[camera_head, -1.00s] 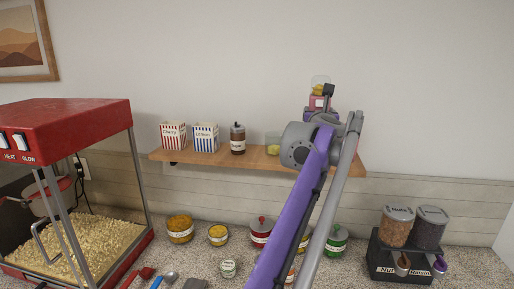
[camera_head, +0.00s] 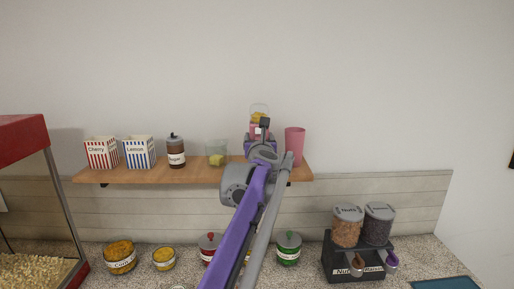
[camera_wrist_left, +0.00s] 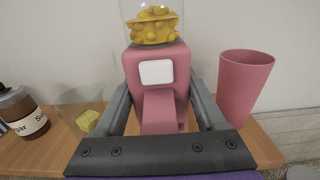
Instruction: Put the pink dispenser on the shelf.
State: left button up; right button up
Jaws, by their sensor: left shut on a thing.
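The pink dispenser (camera_wrist_left: 158,84) has a clear top with yellow pieces in it and a white square on its front. It stands between the two fingers of my left gripper (camera_wrist_left: 160,115) in the left wrist view, and the gripper is shut on it. In the head view the dispenser (camera_head: 258,128) shows upright above my left arm, at the wooden shelf (camera_head: 205,173). My arm hides its base, so I cannot tell whether it touches the shelf. My right gripper is not in view.
A pink cup (camera_head: 295,143) stands close right of the dispenser on the shelf. A glass (camera_head: 216,152), a brown jar (camera_head: 176,152) and striped boxes (camera_head: 139,152) stand to the left. Jars and a nut dispenser (camera_head: 347,228) stand on the counter below.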

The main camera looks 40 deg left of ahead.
pick_arm(q)
notch_tip(320, 180, down, 2)
jog(key=shift+f, duration=0.2)
jog(key=shift+s+r, duration=0.1)
jog(key=shift+s, duration=0.05)
jog(key=shift+f, duration=0.2)
jog(key=o, duration=1.6)
jog(key=shift+c, duration=0.2)
jog(key=shift+r, duration=0.1)
